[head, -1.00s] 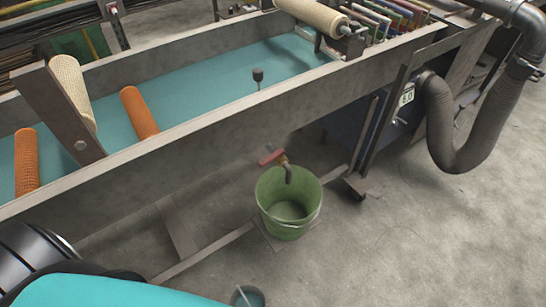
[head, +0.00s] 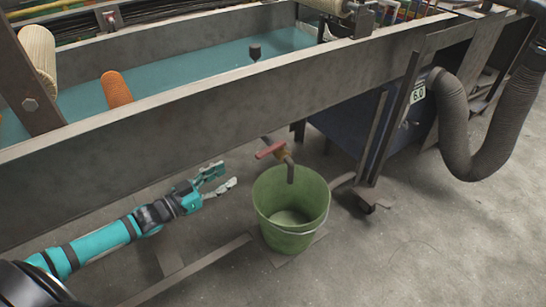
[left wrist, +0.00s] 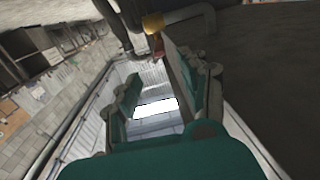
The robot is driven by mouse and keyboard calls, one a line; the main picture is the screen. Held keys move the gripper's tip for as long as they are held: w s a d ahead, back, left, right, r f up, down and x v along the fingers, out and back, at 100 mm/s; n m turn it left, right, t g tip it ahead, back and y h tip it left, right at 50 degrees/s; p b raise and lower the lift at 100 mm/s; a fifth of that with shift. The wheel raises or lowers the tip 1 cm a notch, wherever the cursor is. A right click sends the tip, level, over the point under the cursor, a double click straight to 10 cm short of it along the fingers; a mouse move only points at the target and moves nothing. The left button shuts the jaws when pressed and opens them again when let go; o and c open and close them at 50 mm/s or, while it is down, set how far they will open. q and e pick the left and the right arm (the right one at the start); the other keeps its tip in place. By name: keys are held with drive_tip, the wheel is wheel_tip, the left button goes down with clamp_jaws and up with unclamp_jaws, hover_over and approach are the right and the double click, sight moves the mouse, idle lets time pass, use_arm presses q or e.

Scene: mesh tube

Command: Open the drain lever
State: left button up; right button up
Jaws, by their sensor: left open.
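The red drain lever (head: 268,151) sits on a brass-coloured valve with a down-turned spout, under the near side of the long tank. My left gripper (head: 225,178) is open and empty, to the left of the lever and a little lower in the head view, apart from it. In the left wrist view, the open fingers (left wrist: 160,88) frame the space ahead. The yellowish valve body (left wrist: 153,23) and a small red part of the lever (left wrist: 158,44) show near the top, partly hidden by the right finger. My right gripper is out of view.
A green bucket (head: 262,195) stands on the floor under the spout. The tank wall (head: 180,120) runs above my left arm. A blue cabinet (head: 345,135) and a grey hose (head: 455,145) are at the right. Bare concrete floor lies in front.

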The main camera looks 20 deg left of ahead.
use_arm(q)
drive_tip(key=b, duration=0.3)
approach(285, 142)
drive_tip(key=x, duration=0.5)
drive_tip(key=shift+w+a+f, duration=0.2)
drive_tip(key=shift+a+f, duration=0.15)
drive_tip(key=shift+f, duration=0.05)
drive_tip(key=shift+w+d, duration=0.25)
drive_tip(key=shift+w, duration=0.2)
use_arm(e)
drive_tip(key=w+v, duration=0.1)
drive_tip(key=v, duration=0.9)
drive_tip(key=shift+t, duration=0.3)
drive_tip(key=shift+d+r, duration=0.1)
use_arm(q)
clamp_jaws()
